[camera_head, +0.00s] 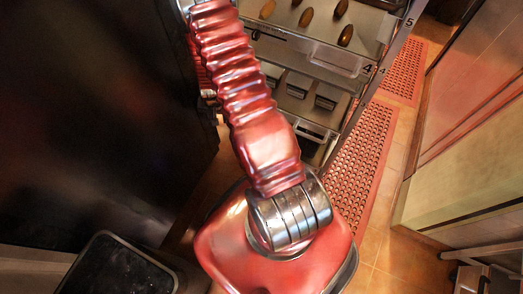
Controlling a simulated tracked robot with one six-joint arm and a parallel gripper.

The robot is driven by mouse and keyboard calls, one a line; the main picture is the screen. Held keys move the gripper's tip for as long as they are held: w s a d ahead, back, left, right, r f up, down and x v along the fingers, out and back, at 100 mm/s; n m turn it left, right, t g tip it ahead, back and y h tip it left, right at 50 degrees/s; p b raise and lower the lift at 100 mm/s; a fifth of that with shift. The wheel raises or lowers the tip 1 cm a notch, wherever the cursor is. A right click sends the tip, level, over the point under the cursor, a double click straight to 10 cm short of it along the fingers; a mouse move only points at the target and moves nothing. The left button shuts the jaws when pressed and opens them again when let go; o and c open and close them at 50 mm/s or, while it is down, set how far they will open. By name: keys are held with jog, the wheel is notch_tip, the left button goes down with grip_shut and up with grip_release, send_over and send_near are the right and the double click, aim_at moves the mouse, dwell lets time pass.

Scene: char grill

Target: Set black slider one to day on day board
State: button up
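Several small dark block-like pieces, possibly the black sliders, sit in a row on a lower grey panel (313,124) of the metal unit beyond my arm. One dark piece (326,103) is at the right of that row, and another dark piece (298,84) is left of it. I cannot tell which is black slider one or what setting it has. No day lettering is readable, so I cannot tell which panel is the day board. My red ribbed arm rises across the middle and leaves the top edge; my gripper is out of view.
An upper tray (363,30) holds several oval brown items. The unit's right edge carries the numbers 4 and 5. A red perforated mat (362,150) lies on the tiled floor (392,250) to the right. A large dark surface (90,110) fills the left. A black-rimmed bin (115,265) is lower left.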

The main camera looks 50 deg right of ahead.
jog(key=s+d+f+m+h, duration=0.1)
jog(key=s+d+f, duration=0.1)
jog(key=s+f, duration=0.2)
jog(key=s+d+f+m+h, duration=0.1)
jog(key=s+f, duration=0.4)
jog(key=f, duration=0.6)
jog(key=s+d+f+m+g+h, duration=0.1)
jog(key=s+d+f, duration=0.3)
jog(key=f, duration=0.4)
jog(key=shift+s+d+m, duration=0.3)
jog(key=shift+s+m, duration=0.05)
jog(key=shift+m, duration=0.35)
jog(key=shift+f, duration=0.1)
jog(key=x, duration=1.3)
jog(key=shift+d+f, duration=0.25)
jog(key=shift+d, duration=0.05)
jog(key=shift+c, duration=0.6)
grip_shut()
